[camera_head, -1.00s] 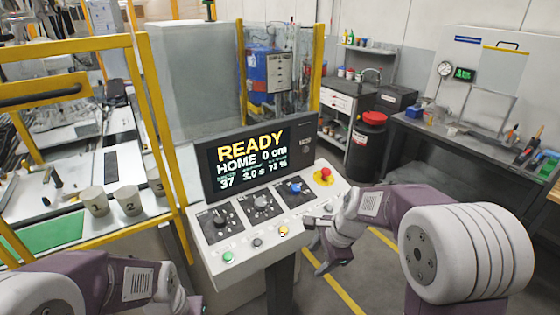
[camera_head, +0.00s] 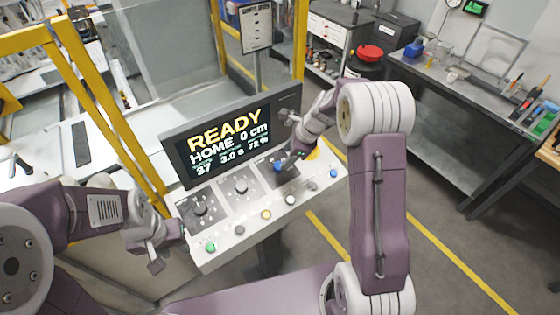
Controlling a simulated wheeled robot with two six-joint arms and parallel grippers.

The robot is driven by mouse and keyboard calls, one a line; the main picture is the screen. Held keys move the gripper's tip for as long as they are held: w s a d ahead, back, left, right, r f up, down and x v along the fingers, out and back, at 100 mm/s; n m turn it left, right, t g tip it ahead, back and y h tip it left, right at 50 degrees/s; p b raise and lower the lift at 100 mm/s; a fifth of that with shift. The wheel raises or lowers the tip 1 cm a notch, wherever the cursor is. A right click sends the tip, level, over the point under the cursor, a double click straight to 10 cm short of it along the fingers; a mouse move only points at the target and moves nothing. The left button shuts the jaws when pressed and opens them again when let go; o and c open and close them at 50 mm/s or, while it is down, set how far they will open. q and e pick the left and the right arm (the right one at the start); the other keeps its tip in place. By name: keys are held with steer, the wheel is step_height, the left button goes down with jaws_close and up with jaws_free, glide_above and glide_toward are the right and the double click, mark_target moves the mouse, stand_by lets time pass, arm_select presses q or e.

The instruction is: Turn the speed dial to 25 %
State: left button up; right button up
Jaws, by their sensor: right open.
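The red stop button is hidden behind my right arm, with some yellow base (camera_head: 313,154) showing. A yellow frame (camera_head: 112,125) stands left.

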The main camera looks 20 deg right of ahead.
mark_target(279, 165)
steer(key=x, duration=0.5)
steer(key=shift+w+f+p, duration=0.15)
steer(key=shift+p, duration=0.15)
steer(key=shift+a+f, duration=0.3)
steer(key=shift+f, duration=0.2)
steer(key=shift+w, duration=0.1)
steer(key=shift+c, duration=0.5)
steer(key=c, duration=1)
jaws_close()
